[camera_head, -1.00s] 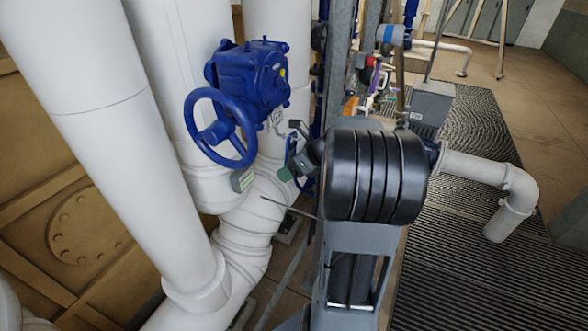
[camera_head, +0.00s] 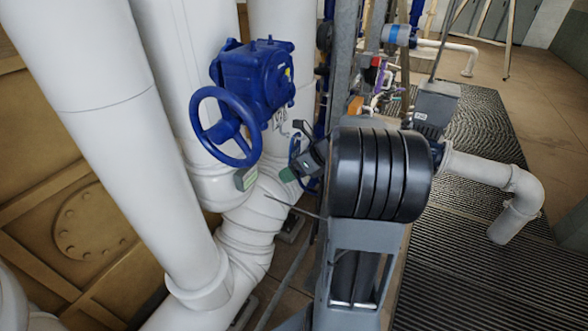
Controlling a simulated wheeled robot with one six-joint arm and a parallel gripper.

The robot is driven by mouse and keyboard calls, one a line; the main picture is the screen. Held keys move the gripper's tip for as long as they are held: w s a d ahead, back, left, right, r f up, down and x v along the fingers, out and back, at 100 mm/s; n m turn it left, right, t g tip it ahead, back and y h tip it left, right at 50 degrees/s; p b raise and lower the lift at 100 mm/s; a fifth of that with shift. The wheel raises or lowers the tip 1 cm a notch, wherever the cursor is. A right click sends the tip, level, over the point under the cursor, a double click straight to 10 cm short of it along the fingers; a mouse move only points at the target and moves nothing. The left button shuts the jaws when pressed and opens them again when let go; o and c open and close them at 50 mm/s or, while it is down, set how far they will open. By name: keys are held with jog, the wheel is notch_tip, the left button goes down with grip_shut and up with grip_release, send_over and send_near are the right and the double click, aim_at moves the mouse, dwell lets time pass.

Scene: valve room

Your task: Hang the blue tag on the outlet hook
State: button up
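I cannot make out the blue tag or the outlet hook for certain. A big blue valve actuator (camera_head: 252,78) with a blue handwheel (camera_head: 226,127) sits on the white pipes. A small pale wire-like shape (camera_head: 281,124) hangs just below the actuator; it is too small to identify. My gripper (camera_head: 294,150) is beside it, to the right of the handwheel, at the end of my black and grey arm. Part of a blue ring (camera_head: 310,184) shows behind my gripper. My arm hides part of this area, and the fingertips are too small to read.
Thick white pipes (camera_head: 110,110) fill the left side. A small greenish label (camera_head: 245,178) is on the pipe below the handwheel. A grey upright post (camera_head: 343,60) stands behind my arm. A pale elbow pipe (camera_head: 485,172) is at the right, over ribbed floor matting (camera_head: 470,260).

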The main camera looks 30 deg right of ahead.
jog(key=shift+o, duration=1.2)
